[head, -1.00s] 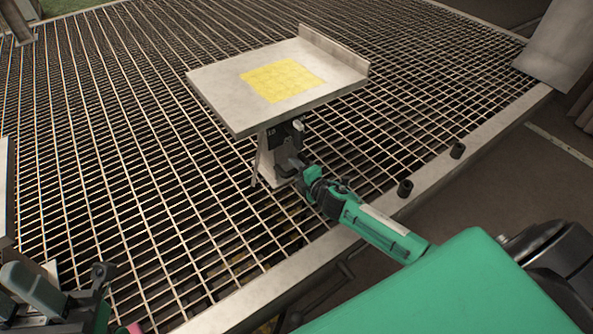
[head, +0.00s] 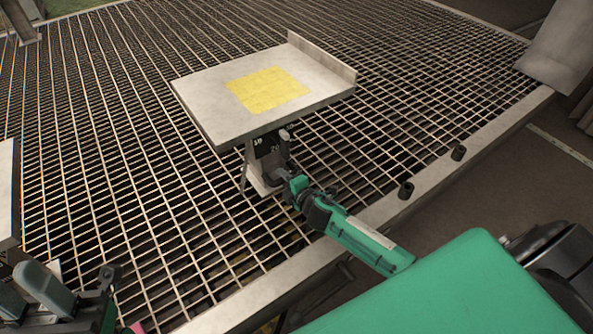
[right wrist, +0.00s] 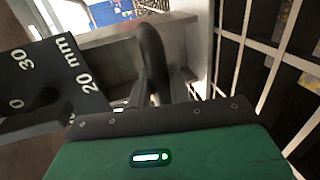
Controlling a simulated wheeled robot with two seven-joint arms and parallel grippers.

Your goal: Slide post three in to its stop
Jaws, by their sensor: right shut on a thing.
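A post (head: 255,178) stands on the grating under a flat grey plate (head: 205,92) with a yellow square (head: 267,90) on top and a raised lip at its far right edge. A dark scale plate (head: 268,145) sits on the post; in the right wrist view the scale (right wrist: 62,72) reads 20 mm and 30. My right gripper (head: 283,180) is at the post's near side, shut on a dark handle (right wrist: 152,55). The fingertips are largely hidden. My left gripper (head: 108,278) is at the lower left, partly cut off; its jaws are unclear.
The metal grating (head: 120,150) spreads around the post, with open gaps. Another grey plate (head: 8,190) is cut off at the left edge.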

